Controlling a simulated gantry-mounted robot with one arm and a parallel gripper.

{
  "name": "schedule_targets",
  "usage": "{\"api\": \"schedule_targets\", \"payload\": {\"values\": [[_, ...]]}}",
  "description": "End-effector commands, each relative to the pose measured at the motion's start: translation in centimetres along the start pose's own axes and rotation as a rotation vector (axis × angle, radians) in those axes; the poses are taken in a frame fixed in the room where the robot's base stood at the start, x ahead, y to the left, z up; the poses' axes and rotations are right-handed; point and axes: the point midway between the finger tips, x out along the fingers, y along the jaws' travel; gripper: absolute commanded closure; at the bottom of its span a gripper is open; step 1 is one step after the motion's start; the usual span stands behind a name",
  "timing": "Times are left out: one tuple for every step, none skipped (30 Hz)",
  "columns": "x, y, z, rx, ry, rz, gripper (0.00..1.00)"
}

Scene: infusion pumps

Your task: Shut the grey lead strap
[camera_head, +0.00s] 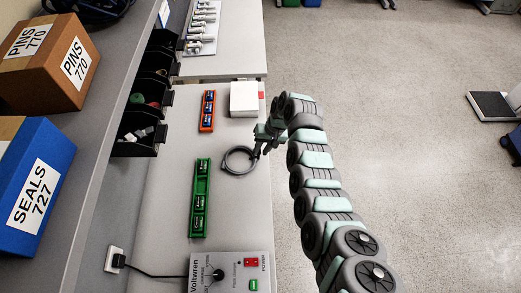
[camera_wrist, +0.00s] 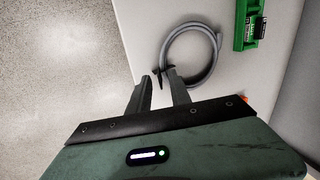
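A coiled grey lead (camera_head: 239,160) lies on the bench near its right edge. In the wrist view the grey lead (camera_wrist: 192,31) forms a loop just ahead of the fingers. A small dark strap (camera_wrist: 160,74) sits at the loop's near-left side, close to the fingertips; I cannot tell whether it is open or shut. My gripper (camera_head: 262,150) is low at the bench edge, beside the coil's right side. In the wrist view my gripper (camera_wrist: 159,84) has its two fingers apart, with the strap near the gap between their tips. Nothing is clearly gripped.
A green rail (camera_head: 200,198) holding dark modules lies left of the coil. An orange rail (camera_head: 207,111) and a white box (camera_head: 244,98) lie farther back. A Voltwren power unit (camera_head: 230,274) stands in front. Black bins (camera_head: 148,100) line the left side.

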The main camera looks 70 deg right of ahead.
Motion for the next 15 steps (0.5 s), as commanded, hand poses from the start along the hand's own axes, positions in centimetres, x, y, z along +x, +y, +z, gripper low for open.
{"api": "schedule_targets", "payload": {"values": [[0.3,0.0,0.08,0.0,-0.003,0.0,0.75],[0.5,0.0,0.12,0.0,-0.004,0.0,0.75],[0.75,0.01,0.15,0.0,-0.005,0.0,0.75],[0.9,0.01,0.15,0.0,-0.004,0.0,0.75],[1.01,0.01,0.13,0.0,-0.003,0.0,0.75],[1.12,0.02,0.1,0.0,-0.002,0.001,0.75],[1.18,0.02,0.08,0.0,-0.001,0.001,0.75],[1.22,0.02,0.07,0.0,0.0,0.001,0.75],[1.25,0.03,0.06,0.0,0.0,0.001,0.75],[1.27,0.03,0.04,0.0,0.001,0.001,0.75],[1.28,0.03,0.04,0.0,0.001,0.001,0.75],[1.28,0.03,0.04,0.0,0.001,0.001,0.75],[1.27,0.03,0.03,0.0,0.001,0.001,0.75],[1.28,0.04,0.04,0.0,0.001,0.001,0.75],[1.27,0.04,0.04,0.0,0.001,0.001,0.75]]}}
